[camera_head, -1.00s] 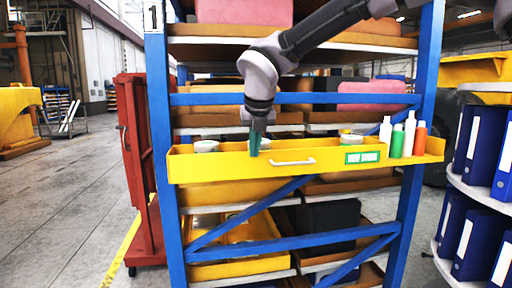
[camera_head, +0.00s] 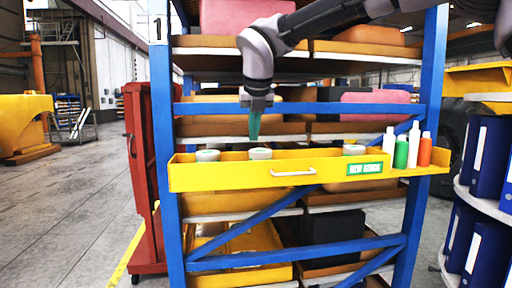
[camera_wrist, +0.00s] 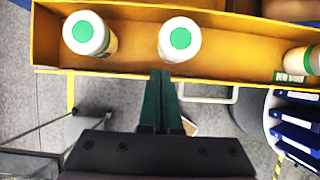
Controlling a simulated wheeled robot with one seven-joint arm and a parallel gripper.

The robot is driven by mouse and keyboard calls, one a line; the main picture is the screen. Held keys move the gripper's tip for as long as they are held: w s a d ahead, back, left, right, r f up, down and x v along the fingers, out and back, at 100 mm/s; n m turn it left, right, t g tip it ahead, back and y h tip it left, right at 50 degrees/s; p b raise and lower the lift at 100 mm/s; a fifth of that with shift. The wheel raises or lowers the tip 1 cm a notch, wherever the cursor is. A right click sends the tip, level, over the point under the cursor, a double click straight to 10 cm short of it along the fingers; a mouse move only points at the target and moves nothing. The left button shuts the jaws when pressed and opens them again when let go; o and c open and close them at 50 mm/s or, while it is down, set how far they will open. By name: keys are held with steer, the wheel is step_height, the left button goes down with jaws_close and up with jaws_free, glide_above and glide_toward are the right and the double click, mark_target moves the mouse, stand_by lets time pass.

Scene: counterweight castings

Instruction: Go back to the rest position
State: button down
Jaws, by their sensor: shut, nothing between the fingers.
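My gripper (camera_head: 255,137) has green fingers, closed together and empty. It points down just above a white, green-topped container (camera_head: 260,154) in the yellow tray (camera_head: 225,178), apart from it as far as I can tell. In the wrist view my gripper (camera_wrist: 161,75) appears at the tray's front edge, just below the same container (camera_wrist: 180,39). A second such container (camera_head: 207,156) stands to its left and also shows in the wrist view (camera_wrist: 86,33). A third (camera_head: 354,150) stands farther right in the tray.
The tray is mounted on a blue rack (camera_head: 168,110) with loaded shelves behind. Several bottles (camera_head: 401,152) stand at the tray's right end. A red cabinet (camera_head: 140,180) is at left; blue binders (camera_head: 488,155) are at right. Open floor (camera_head: 70,200) lies left.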

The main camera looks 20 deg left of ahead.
steer(key=shift+w+a+r, duration=0.15)
steer(key=shift+w+r, duration=0.15)
steer(key=shift+r, duration=0.15)
steer(key=w+d+r+m+h, duration=0.1)
steer(key=d+r+m, duration=0.1)
steer(key=d+m, duration=1.15)
steer(key=w+d+r+m, duration=0.15)
steer(key=d+m, duration=0.75)
steer(key=d, duration=1)
steer(key=s+d+f+m+t, duration=0.1)
steer(key=s+d+f+m, duration=0.1)
steer(key=s+d+m, duration=0.4)
steer(key=s+d+f+m+t, duration=0.1)
steer(key=s+d+f+m, duration=0.1)
steer(key=s+d+m, duration=0.5)
steer(key=d+m, duration=0.6)
steer(key=m, duration=0.4)
steer(key=shift+d+t, duration=0.3)
steer(key=shift+d, duration=0.05)
steer(key=shift+m, duration=0.25)
